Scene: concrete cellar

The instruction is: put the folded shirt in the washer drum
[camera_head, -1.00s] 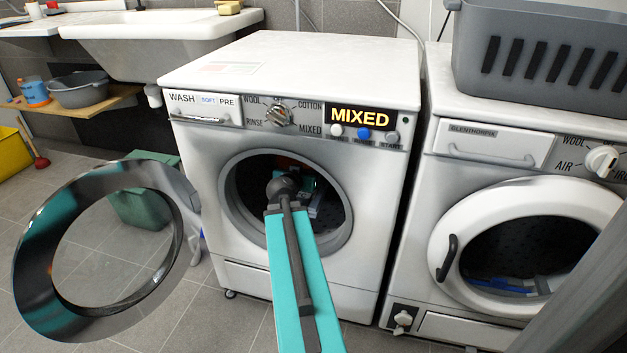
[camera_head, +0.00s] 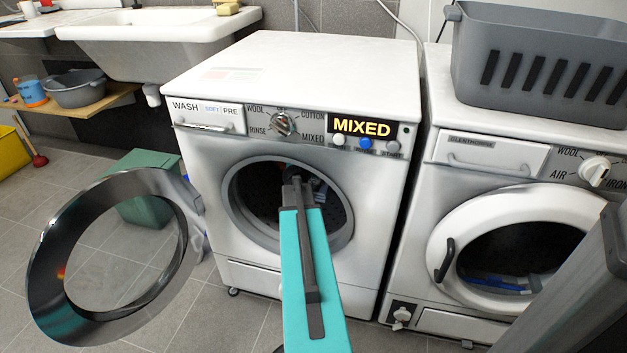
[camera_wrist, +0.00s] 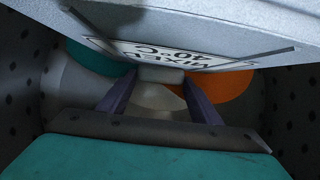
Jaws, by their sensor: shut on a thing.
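The washer (camera_head: 375,95) stands in the middle of the head view with its round door (camera_head: 45,265) swung open to the left. My arm reaches through the opening, and my gripper is inside the dark drum (camera_head: 335,215), mostly hidden in the head view. In the wrist view, my gripper (camera_wrist: 160,80) is shut on a grey folded cloth, which appears to be the folded shirt (camera_wrist: 200,20). It bears a white label reading "MIXED 40°C", upside down. The perforated drum wall shows on both sides. Teal and orange shapes lie beyond the fingers.
A second machine (camera_head: 436,215) with a shut round door stands close on the right, with a grey slotted basket (camera_head: 520,35) on top. A green bin (camera_head: 150,212) stands behind the open door. A sink (camera_head: 165,40) is at the back left.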

